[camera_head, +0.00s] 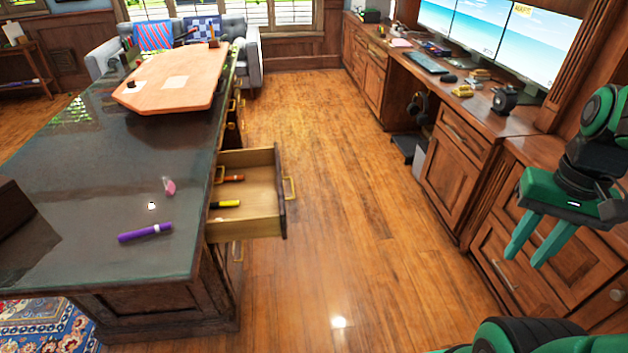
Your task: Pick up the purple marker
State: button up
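The purple marker (145,232) lies on the dark, glossy desktop (90,185), near its right front corner. It lies nearly crosswise, with its right end slightly higher in the picture. My green gripper (536,256) is at the right side of the view, well apart from the marker, in front of the wooden cabinets. Its two fingers point down and left, with a gap between them and nothing visible held.
An open drawer (262,192) sticks out from the desk's right side, holding a yellow marker (224,204) and an orange one (231,178). A pink object (169,186) lies beyond the purple marker. Clear wood floor (345,210) separates desk and cabinets.

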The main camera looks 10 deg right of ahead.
aim_at(161, 228)
jog(key=z, duration=0.6)
jog(key=i, duration=2.3)
jog(key=u, duration=3.45)
